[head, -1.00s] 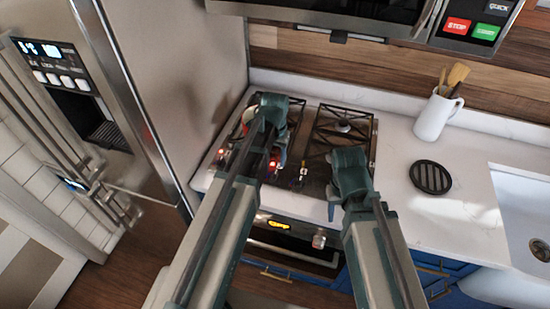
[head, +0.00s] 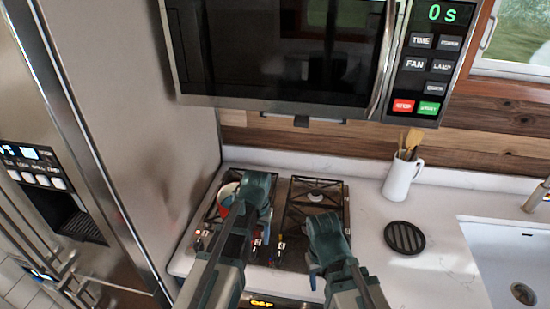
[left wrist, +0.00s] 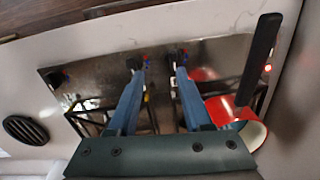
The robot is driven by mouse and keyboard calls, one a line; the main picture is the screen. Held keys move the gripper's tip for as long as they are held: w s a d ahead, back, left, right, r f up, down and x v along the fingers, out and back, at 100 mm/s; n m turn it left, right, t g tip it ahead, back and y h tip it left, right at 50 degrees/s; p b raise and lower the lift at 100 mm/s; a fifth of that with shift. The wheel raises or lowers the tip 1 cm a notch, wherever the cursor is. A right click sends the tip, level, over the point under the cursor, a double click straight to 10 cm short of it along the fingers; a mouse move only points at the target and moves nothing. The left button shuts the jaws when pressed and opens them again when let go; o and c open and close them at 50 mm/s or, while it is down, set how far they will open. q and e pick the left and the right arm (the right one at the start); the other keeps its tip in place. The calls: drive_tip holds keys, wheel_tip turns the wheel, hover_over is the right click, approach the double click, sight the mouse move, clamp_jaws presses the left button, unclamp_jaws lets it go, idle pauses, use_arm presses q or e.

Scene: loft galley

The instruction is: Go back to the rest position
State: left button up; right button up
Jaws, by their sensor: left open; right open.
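My left gripper (head: 262,232) is above the left part of the stove, in front of a red and white pan that it partly hides. In the left wrist view its two blue fingers (left wrist: 157,70) are spread apart with nothing between them. My right gripper (head: 314,278) is over the front right of the stove; its fingers are mostly hidden by its own body, and I see nothing held. The red pan (left wrist: 212,108) with a black handle is beside the left fingers in the left wrist view.
The gas stove (head: 290,238) has dark grates. A microwave (head: 280,95) hangs above it. A tall steel fridge (head: 150,130) stands close on the left. A white jug (head: 401,180) with utensils and a black round trivet (head: 405,237) are on the right counter, near the sink (head: 490,240).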

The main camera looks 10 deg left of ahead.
use_arm(q)
drive_tip(key=s+d+f+m+b, duration=0.1)
drive_tip(key=s+d+f+b, duration=0.2)
drive_tip(key=s, duration=0.3)
drive_tip(key=s+d+f+m+y+b, duration=0.1)
drive_tip(key=s+d+f+b, duration=0.3)
drive_tip(key=s+d+f, duration=0.1)
drive_tip(key=shift+s+f+m, duration=0.3)
drive_tip(key=shift+s+f, duration=0.25)
drive_tip(key=shift+s, duration=0.2)
drive_tip(key=shift+d, duration=0.1)
